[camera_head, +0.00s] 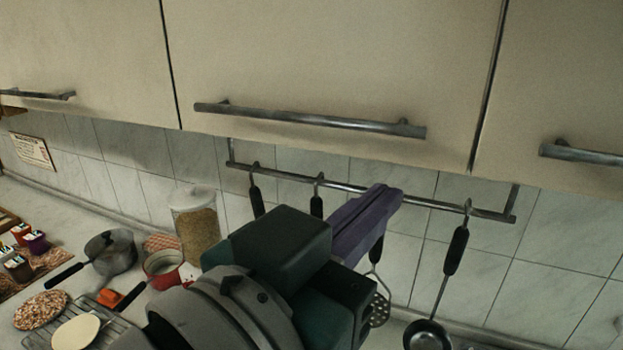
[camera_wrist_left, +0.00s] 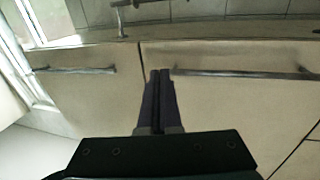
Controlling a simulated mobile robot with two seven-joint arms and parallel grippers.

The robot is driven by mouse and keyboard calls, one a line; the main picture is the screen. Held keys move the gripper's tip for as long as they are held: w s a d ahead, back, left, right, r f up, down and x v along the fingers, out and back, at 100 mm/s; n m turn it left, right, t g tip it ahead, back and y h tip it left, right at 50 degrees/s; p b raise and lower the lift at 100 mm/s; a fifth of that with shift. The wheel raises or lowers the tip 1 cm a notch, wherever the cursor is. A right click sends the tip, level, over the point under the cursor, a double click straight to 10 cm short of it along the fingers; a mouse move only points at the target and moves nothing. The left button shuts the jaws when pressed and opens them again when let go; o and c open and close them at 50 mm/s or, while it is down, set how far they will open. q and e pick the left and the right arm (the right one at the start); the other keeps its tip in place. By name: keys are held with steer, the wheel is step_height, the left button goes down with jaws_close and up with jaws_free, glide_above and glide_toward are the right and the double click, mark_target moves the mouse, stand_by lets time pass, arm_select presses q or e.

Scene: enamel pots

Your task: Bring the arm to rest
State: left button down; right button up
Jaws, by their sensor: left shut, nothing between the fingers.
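My left gripper (camera_head: 389,200) is raised in front of the hanging rail and the tiled wall in the head view. Its purple fingers are together with nothing between them. In the left wrist view the shut fingers (camera_wrist_left: 160,76) point at the cabinet fronts, near a bar handle (camera_wrist_left: 240,74). I cannot judge the gap between the fingertips and the cabinet. My left forearm hides part of the counter. My right gripper is in neither view.
Wall cabinets (camera_head: 320,60) with bar handles hang above. A rail (camera_head: 290,178) holds several utensils, including a ladle (camera_head: 427,335). On the counter at left stand a grey pot (camera_head: 110,252), a red-and-white pot (camera_head: 165,268), a lidded jar (camera_head: 197,222) and a wire rack (camera_head: 107,325).

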arm_select(q)
steer(key=s+a+f+n+g+y+p, duration=0.1)
steer(key=s+a+f+n+g+y, duration=0.1)
steer(key=s+a, duration=0.4)
steer(key=s+a+f+n+g+y+p, duration=0.2)
steer(key=s+a+f+g+y, duration=0.2)
steer(key=a, duration=0.6)
steer(key=s+a+f+n+g+y+p, duration=0.2)
steer(key=s+a+f+g+y, duration=0.1)
steer(key=s+a, duration=0.5)
steer(key=shift+s+a+g+y, duration=0.15)
steer(key=shift+a+g+y, duration=0.35)
steer(key=shift+y, duration=0.7)
